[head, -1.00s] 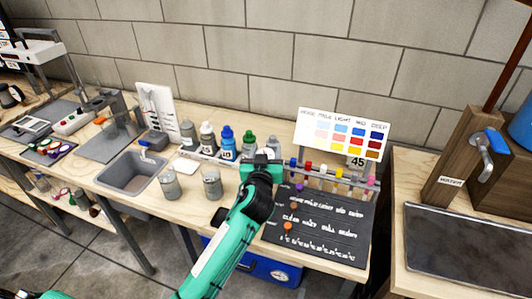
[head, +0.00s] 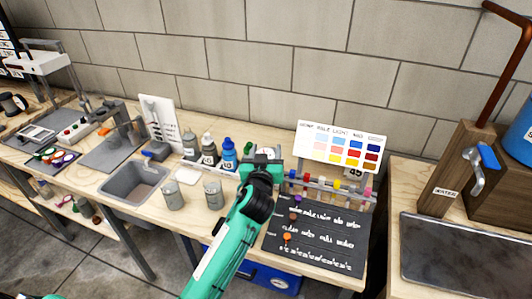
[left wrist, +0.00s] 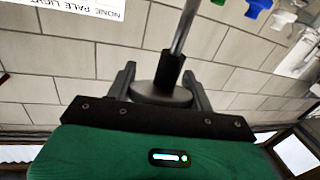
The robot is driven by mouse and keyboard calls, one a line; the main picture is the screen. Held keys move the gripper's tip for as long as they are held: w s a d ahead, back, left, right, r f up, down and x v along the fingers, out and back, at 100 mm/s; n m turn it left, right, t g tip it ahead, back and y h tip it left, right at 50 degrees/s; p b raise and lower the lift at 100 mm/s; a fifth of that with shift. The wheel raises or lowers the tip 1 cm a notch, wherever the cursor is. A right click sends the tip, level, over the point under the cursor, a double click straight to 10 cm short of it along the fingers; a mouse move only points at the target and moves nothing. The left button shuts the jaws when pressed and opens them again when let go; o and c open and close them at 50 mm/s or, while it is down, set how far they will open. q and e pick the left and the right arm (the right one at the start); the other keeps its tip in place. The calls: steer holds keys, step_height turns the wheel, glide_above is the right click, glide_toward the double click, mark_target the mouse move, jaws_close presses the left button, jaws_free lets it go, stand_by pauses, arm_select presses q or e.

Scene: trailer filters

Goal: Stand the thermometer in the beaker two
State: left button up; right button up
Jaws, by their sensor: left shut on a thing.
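My left gripper (head: 262,163) is over the bench, right of two small glass beakers, the left one (head: 173,195) and the right one (head: 213,194). I cannot read which is beaker two. In the left wrist view the gripper (left wrist: 160,80) is shut on the thermometer (left wrist: 160,94), a grey round head with a black collar and a metal stem. That view is upside down, with inverted chart text, so the stem points downward. The stem's tip is out of frame. In the head view the gripper mostly hides the thermometer. My right gripper is not in view.
Bottles, including a blue one (head: 229,155), stand behind the beakers. A grey sink (head: 135,182) is left of them. A colour chart (head: 341,147), a rack of coloured vials and a dark mat (head: 318,240) are at the right. Bare wood lies in front of the beakers.

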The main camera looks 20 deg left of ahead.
arm_select(q)
steer(key=shift+r+p, duration=0.3)
steer(key=shift+r, duration=0.25)
steer(key=shift+r+p, duration=0.85)
steer(key=shift+r, duration=0.2)
